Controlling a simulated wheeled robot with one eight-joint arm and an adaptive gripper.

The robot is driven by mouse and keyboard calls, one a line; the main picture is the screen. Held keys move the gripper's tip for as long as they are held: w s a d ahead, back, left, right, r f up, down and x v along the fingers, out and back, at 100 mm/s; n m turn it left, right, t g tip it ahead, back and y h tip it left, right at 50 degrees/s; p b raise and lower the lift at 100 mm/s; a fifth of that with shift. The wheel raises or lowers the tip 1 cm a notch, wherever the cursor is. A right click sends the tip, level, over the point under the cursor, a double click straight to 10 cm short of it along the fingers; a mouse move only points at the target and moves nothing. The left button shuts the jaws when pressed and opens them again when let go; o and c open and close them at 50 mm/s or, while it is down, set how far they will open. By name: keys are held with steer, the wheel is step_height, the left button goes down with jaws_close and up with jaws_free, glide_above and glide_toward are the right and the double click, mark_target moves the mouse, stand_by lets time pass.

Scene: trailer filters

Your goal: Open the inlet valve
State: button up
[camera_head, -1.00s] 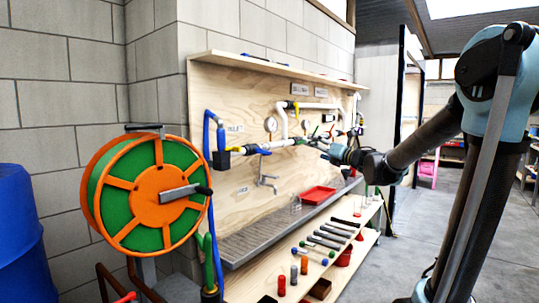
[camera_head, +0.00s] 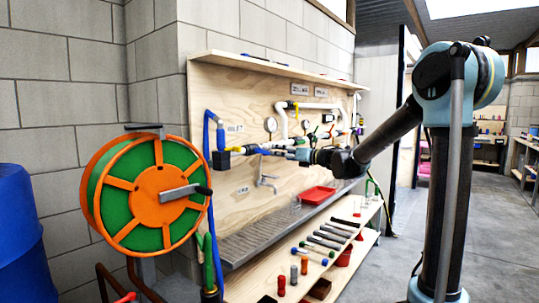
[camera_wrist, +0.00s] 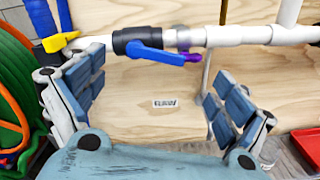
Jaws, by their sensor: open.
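A valve with a black body and a blue lever (camera_wrist: 155,55) sits on the white pipe in the wrist view. The lever lies nearly along the pipe, tilted slightly, with its free end at the right near a purple fitting. In the head view the blue lever (camera_head: 264,151) is on the pipe run, left of my gripper (camera_head: 303,154). My gripper (camera_wrist: 155,78) is open and empty, its padded fingers spread to the left and right below the lever. The lever appears ahead of the fingers, apart from them. No label names this valve legibly.
A yellow part (camera_wrist: 60,41) and a blue hose (camera_wrist: 42,15) are left of the valve. A small label (camera_wrist: 165,103) is on the plywood board below. A tap (camera_head: 266,178), grey grating (camera_head: 265,232) and red tray (camera_head: 318,194) lie below. A hose reel (camera_head: 150,195) stands left.

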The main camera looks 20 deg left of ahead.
mark_target(264, 152)
steer(key=x, duration=0.7)
steer(key=shift+a, duration=0.2)
steer(key=shift+d+r, duration=0.1)
steer(key=shift+r, duration=0.05)
steer(key=c, duration=1.8)
steer(key=shift+c, duration=0.3)
